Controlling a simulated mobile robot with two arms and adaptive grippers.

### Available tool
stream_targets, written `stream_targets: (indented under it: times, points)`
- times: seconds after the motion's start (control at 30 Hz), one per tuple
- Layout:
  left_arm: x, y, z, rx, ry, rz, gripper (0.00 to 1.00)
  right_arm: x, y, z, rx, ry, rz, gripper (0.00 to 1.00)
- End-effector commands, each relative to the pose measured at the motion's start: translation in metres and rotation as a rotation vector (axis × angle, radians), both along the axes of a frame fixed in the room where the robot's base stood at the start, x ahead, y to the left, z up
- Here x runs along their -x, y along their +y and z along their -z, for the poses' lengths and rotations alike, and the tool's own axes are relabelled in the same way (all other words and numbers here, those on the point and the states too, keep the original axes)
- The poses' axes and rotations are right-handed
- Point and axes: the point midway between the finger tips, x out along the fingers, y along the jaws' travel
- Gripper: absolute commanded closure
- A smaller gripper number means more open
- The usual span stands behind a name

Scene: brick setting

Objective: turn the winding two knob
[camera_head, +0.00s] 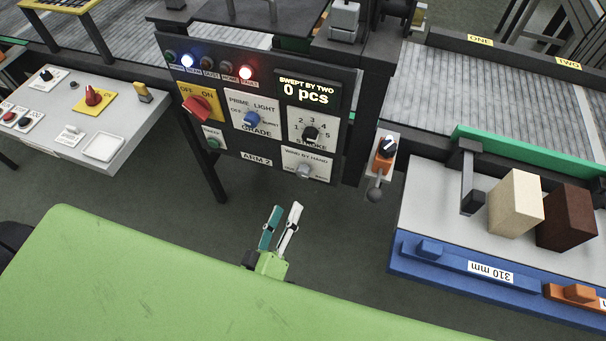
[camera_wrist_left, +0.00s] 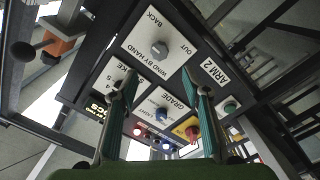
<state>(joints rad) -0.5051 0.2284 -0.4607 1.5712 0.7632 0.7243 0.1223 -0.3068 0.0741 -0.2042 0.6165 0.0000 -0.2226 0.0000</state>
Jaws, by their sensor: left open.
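The grey winding knob (camera_head: 304,171), on a white plate marked WIND BY HAND, sits at the lower right of the dark ARM 2 panel (camera_head: 226,154). In the left wrist view the knob (camera_wrist_left: 160,48) shows upside down on its plate, between the words BACK and OUT, just beyond the fingertips. My left gripper (camera_head: 284,209) is open and empty, below and in front of the panel, apart from the knob. In the left wrist view its two teal-padded fingers (camera_wrist_left: 160,80) stand apart, with the panel behind them. My right gripper is not in view.
The panel also carries the red OFF/ON switch (camera_head: 199,105), blue GRADE knob (camera_head: 251,119) and black STROKE knob (camera_head: 310,133). An orange lever unit (camera_head: 384,154) stands right of it. A blue-edged bench (camera_head: 459,270) with blocks is farther right; a white control box (camera_head: 80,120) is left.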

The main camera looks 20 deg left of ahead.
Motion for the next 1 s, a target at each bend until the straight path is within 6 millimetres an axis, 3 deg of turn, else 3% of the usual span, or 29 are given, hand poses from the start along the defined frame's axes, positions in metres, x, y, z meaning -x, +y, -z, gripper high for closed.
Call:
stream_targets:
  times: [0.17, 0.5, 0.7, 0.97, 1.0]
  points:
    - [-0.041, -0.002, -0.003, -0.001, -0.004, 0.001, 0.57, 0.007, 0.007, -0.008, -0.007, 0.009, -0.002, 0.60]
    - [-0.101, -0.004, -0.002, -0.002, -0.002, 0.001, 0.57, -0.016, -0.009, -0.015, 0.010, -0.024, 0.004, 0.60]
    - [-0.114, -0.004, 0.000, -0.001, 0.001, 0.001, 0.57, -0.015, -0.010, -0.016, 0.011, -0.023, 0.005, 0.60]
    - [-0.115, -0.004, 0.000, -0.001, 0.001, 0.001, 0.57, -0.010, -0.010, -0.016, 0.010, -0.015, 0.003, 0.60]
    - [-0.115, -0.004, 0.000, -0.001, 0.001, 0.001, 0.62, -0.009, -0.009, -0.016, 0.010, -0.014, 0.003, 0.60]
